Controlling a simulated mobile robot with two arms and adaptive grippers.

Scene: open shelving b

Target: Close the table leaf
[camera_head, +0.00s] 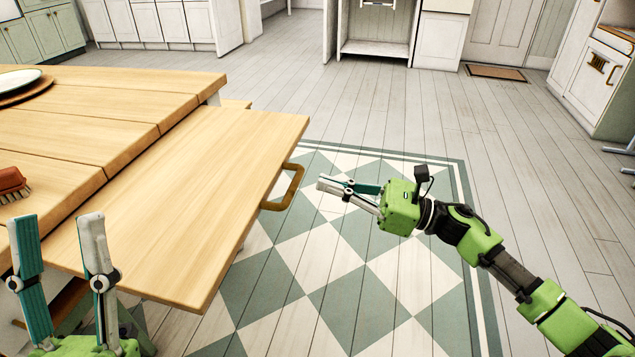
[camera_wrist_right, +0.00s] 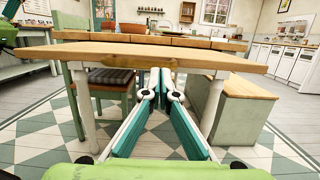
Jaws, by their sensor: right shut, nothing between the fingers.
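The wooden table leaf (camera_head: 185,200) sticks out from the table (camera_head: 110,105), with a gap in height along the join. It also spans the right wrist view (camera_wrist_right: 110,50) as a pale board in front of the fingers. A brass-coloured handle (camera_head: 289,187) is on its outer edge. My right gripper (camera_head: 325,183) is shut and empty, pointing at the handle from the right, seemingly just short of it. Its fingers also show in the right wrist view (camera_wrist_right: 160,78), below the leaf's edge. My left gripper (camera_head: 56,220) is open and empty at lower left, in front of the leaf's near corner.
A brush (camera_head: 12,183) and a plate (camera_head: 20,80) are on the table. Under it, the right wrist view shows a chair with a dark cushion (camera_wrist_right: 112,76) and a wooden-topped bench (camera_wrist_right: 240,90). The floor and checkered rug (camera_head: 370,300) right of the leaf are clear.

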